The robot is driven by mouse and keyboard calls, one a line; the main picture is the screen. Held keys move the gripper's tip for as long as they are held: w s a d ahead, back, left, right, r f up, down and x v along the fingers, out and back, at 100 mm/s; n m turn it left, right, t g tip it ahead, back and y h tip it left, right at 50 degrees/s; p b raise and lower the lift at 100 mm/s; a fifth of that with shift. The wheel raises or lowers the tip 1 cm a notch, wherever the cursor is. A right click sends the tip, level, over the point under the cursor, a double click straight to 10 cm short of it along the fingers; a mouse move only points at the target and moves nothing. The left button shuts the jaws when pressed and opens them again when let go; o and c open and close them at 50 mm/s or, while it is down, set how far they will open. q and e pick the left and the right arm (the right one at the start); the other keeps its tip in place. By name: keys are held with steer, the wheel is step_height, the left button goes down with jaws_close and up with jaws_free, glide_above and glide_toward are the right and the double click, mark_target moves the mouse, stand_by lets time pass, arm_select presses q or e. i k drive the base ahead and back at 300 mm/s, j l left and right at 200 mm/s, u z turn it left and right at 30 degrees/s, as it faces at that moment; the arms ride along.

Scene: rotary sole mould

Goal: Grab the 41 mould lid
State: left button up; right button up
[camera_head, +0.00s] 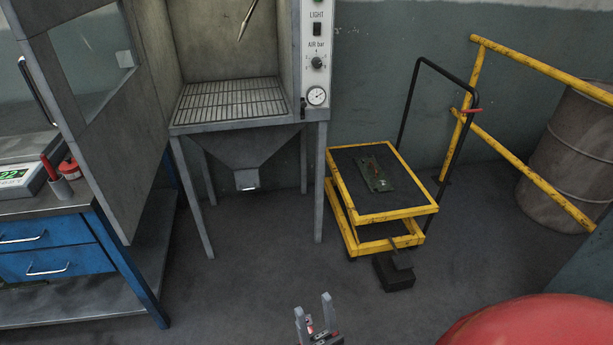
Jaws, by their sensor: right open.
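A dark green, flat plate-like piece (375,174) with a reddish-brown mark lies on the dark top of a yellow-framed lift trolley (395,215). It may be the 41 mould lid, but no number is readable at this distance. My right gripper (315,312) is at the bottom centre, its two fingers apart with nothing between them. It is well short of the trolley, below and left of it in the picture. My left gripper is not in view.
A grey blasting cabinet (235,100) on legs stands left of the trolley. A blue drawer bench (60,250) is at the left. Yellow railings (530,65) and a barrel (570,150) are at the right. A red rounded object (540,322) fills the lower right corner.

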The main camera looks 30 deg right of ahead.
mark_target(374, 178)
steer(key=z, duration=1.3)
steer(key=i+j+u, duration=0.2)
steer(key=i, duration=0.65)
steer(key=i+u, duration=0.25)
steer(key=i, duration=0.6)
steer(key=i+l+u, duration=0.2)
steer(key=i, duration=0.65)
